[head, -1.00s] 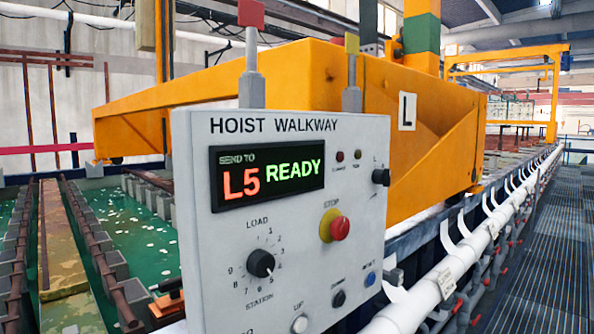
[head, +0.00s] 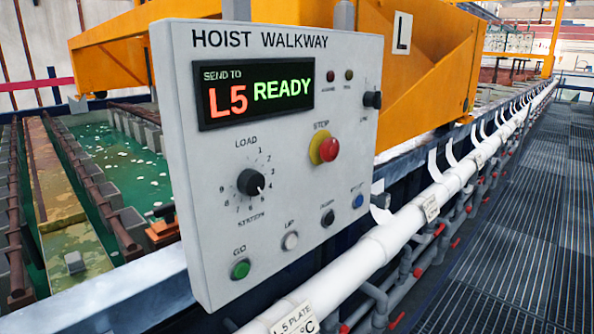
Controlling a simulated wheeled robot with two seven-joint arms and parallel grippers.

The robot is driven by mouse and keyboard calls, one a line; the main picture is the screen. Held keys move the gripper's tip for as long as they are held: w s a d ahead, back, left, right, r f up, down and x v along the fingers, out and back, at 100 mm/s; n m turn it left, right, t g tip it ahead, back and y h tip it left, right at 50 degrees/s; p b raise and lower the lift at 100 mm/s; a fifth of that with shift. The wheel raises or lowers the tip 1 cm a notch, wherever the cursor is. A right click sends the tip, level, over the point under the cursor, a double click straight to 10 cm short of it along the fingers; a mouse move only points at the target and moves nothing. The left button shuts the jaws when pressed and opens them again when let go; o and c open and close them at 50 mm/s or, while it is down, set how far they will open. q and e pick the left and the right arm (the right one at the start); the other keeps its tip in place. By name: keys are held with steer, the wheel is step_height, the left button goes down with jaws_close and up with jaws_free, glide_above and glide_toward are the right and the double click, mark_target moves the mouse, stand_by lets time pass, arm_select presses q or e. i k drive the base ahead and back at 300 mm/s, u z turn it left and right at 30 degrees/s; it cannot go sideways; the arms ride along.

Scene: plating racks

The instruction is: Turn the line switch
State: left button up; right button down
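A grey control panel (head: 340,190) headed HOIST WALKWAY fills the middle of the head view. A small black knob (head: 372,99) sits at its upper right edge, with tiny lettering too small to read surely. It looks like the line switch, but its pointer position cannot be told. A larger black station knob (head: 250,182) sits at the lower left, inside a ring of numbers. The display (head: 257,92) reads SEND TO L5 READY. Neither of my grippers is in view.
A red stop button (head: 328,149) on a yellow collar sits mid-panel, with a green GO button (head: 240,269) below left. White pipes (head: 395,237) run behind and right of the panel. A grated walkway (head: 530,210) lies clear at right. Green tanks (head: 125,170) lie left.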

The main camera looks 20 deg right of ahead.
mark_target(370, 99)
steer(key=u, duration=0.15)
steer(key=k, duration=0.95)
steer(key=z, duration=1.1)
steer(key=i, duration=0.75)
steer(key=u, duration=0.3)
